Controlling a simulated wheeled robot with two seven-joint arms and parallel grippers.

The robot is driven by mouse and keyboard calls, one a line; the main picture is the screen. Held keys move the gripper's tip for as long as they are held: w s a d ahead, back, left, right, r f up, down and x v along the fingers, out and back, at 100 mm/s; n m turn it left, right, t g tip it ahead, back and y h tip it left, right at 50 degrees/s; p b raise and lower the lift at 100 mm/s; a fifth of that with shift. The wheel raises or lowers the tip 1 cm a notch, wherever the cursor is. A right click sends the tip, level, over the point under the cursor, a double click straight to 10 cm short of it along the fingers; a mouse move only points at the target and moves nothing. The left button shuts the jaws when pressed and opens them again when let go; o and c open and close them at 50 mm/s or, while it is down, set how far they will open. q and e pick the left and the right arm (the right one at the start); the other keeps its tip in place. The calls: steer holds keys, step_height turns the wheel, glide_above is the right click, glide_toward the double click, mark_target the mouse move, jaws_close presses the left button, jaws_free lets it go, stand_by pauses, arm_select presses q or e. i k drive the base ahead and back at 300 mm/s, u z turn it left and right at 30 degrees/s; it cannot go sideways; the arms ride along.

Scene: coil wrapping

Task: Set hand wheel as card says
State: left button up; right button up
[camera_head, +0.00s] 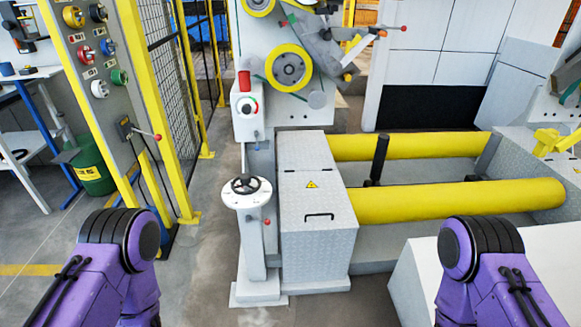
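The hand wheel, black-rimmed with a hub and spokes (245,184), lies nearly flat on a round white plate (232,200) with dark marks around its edge. The plate tops a white pedestal (254,246); a small red knob is on the pedestal's side. The marks are too small to read and I cannot tell the wheel's setting. I cannot make out a card. Purple links of both my arms show at lower left and lower right, but neither gripper is in view.
A metal box with a handle (318,240) stands right of the pedestal. Yellow rollers (455,203) extend right. A round-faced control box (247,108) is above the wheel. A button panel with a yellow frame (95,60) stands left. Floor between panel and pedestal is clear.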

mark_target(245, 178)
steer(key=z, duration=0.15)
steer(key=i, duration=0.9)
steer(key=u, duration=0.25)
